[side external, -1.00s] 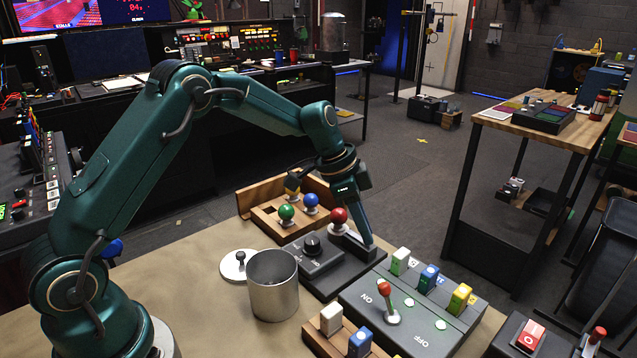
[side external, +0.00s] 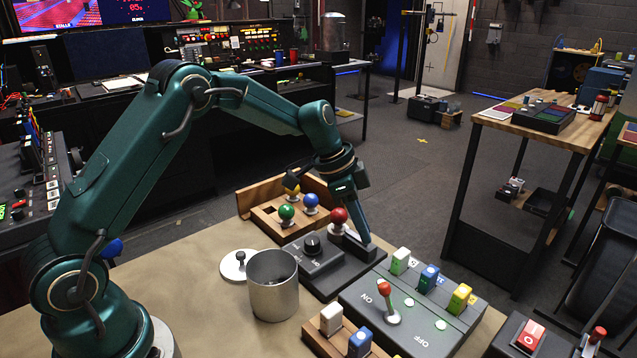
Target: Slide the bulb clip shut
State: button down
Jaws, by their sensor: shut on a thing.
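A red bulb (side external: 338,217) stands upright in its socket at the back right of a dark box. The bulb clip (side external: 352,243) is a grey piece on top of the box, just right of the bulb's base. My gripper (side external: 365,240) points down at the clip, with its fingertips low at the box's right end. It is shut on the clip; the fingers hide part of it. I cannot tell how much gap is left between clip and socket.
A black knob (side external: 312,244) sits on the same box, left of the bulb. A wooden rack (side external: 264,222) with green, blue and yellow bulbs stands behind. A metal cup (side external: 273,290) is front left. A switch panel (side external: 410,318) with a red-tipped lever stands to the front right.

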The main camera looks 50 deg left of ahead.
jog(key=shift+a, duration=0.85)
jog(key=c, duration=0.9)
grip_release()
jog(key=shift+o, duration=0.2)
jog(key=v, duration=0.5)
jog(key=shift+r, duration=0.15)
